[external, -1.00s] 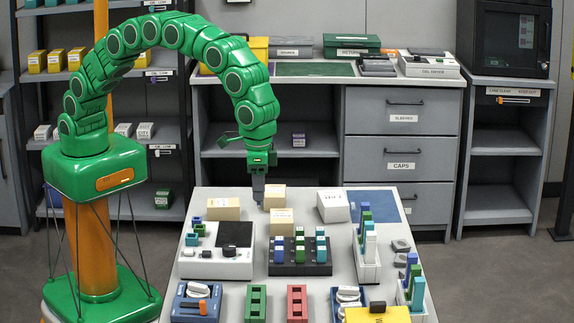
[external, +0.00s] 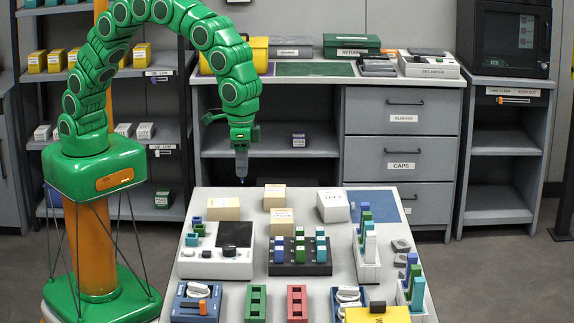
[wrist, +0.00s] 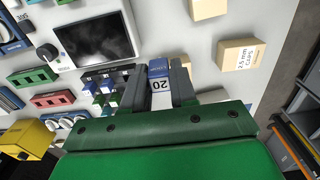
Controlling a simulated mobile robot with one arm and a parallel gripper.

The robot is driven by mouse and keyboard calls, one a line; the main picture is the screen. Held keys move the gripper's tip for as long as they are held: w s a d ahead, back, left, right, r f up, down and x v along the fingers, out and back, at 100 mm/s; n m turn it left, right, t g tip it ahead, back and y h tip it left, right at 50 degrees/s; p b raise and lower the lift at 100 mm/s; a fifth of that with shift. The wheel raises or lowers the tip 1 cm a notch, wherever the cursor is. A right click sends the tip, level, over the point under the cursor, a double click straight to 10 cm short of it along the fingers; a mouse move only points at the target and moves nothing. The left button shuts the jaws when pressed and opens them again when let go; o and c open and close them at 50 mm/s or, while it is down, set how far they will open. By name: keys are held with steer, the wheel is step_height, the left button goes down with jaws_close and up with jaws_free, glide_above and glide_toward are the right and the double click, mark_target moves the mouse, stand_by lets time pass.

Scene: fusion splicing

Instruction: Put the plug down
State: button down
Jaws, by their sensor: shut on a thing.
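My gripper (external: 241,160) hangs above the far left part of the work table (external: 335,283), clear of its surface. In the wrist view its two dark fingers (wrist: 158,72) are shut on a plug with a blue end (wrist: 158,66) and a white label reading 20 (wrist: 162,85). In the external view only a small dark blue tip (external: 241,181) shows below the fingers. The plug's far end is hidden from the wrist camera.
A black rack (external: 300,269) holds blue, green and teal plugs. A white device with a dark screen (external: 234,233) stands left of it. Beige boxes (external: 223,209) and a white box (external: 333,206) stand at the back. White stands with plugs (external: 368,272) line the right side.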

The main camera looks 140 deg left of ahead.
steer(key=s+a+r, duration=0.2)
steer(key=a, duration=0.8)
steer(key=s+a+r, duration=0.2)
steer(key=s+a, duration=0.1)
steer(key=a, duration=0.8)
glide_above(335, 195)
steer(key=shift+s+f, duration=0.15)
steer(key=shift+f, duration=2.25)
steer(key=shift+s+f, duration=0.15)
steer(key=shift+f, duration=2.2)
steer(key=shift+w+f, duration=0.2)
steer(key=shift+f, duration=1.55)
steer(key=shift+f, duration=0.15)
steer(key=c, duration=0.9)
jaws_free()
